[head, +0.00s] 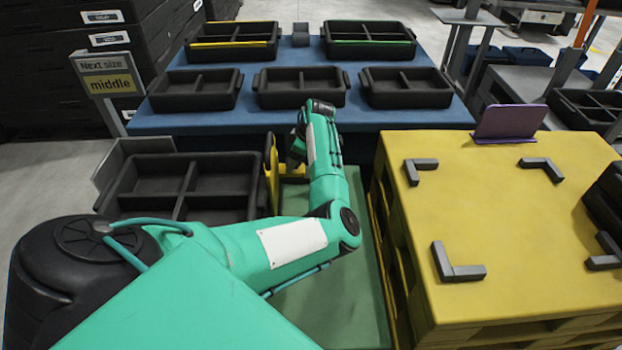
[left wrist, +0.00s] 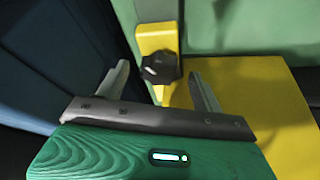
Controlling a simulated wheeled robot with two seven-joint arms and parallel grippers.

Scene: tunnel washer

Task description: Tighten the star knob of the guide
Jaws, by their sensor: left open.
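The black star knob (left wrist: 159,67) sits on a yellow bracket of the guide (left wrist: 153,38) in the left wrist view. My left gripper (left wrist: 160,80) is open, with one finger on each side of the knob in the picture. The fingers look apart from the knob; how deep it lies between them I cannot tell. In the head view the yellow guide (head: 271,170) stands beside the black bin at the left, and my left gripper (head: 297,150) is beside it, partly hidden by my arm. The knob is hidden there. My right gripper is not in view.
A blue table (head: 300,116) with several black trays stands at the back. A black divided bin (head: 140,208) is left of the guide. A yellow stand (head: 500,225) with grey corner brackets is on the right. The green surface (head: 345,285) between is mostly clear.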

